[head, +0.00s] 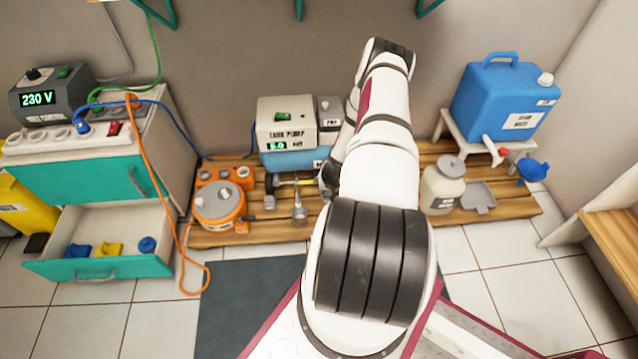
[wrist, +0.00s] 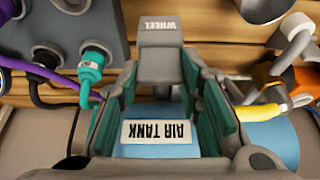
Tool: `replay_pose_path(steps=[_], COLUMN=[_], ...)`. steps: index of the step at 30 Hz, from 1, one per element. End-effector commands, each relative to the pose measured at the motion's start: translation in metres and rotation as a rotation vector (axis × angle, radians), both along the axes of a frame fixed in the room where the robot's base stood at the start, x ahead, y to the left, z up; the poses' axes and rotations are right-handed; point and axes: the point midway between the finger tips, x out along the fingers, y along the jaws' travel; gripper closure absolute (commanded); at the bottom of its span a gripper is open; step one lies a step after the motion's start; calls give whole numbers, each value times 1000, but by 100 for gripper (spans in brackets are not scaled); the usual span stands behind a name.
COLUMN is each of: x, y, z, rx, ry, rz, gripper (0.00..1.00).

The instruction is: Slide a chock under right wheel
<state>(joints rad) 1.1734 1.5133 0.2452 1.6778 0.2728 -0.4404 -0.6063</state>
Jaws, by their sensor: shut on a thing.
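A small grey block with a WHEEL label (wrist: 160,56), seemingly the chock, sits between the fingertips of my gripper (wrist: 160,84) in the wrist view. My gripper is closed on it. A blue tank (wrist: 275,135) with an AIR TANK label lies below the fingers. In the head view the compressor (head: 287,130) stands on the wooden pallet, its blue tank (head: 285,160) underneath. My gripper (head: 331,180) is beside its right end, mostly hidden by my arm. The right wheel cannot be made out; my arm covers that area.
Grey fittings (head: 299,213) and an orange round unit (head: 220,203) lie left of my arm on the pallet (head: 245,233). A white jar (head: 443,185) and a blue jerrycan (head: 503,100) stand right. Hoses run to a grey panel (wrist: 65,35). An open drawer (head: 100,240) juts out left.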

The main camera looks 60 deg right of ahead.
Motion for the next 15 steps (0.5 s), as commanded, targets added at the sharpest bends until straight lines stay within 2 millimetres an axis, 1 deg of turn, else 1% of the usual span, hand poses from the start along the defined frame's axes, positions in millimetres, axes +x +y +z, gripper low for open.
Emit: replay_pose_path(steps=[8,15], x=[0,-1], y=[0,0], z=[-13,-37], rx=[0,1], ry=[0,1], rz=[-2,-2], gripper=[100,100])
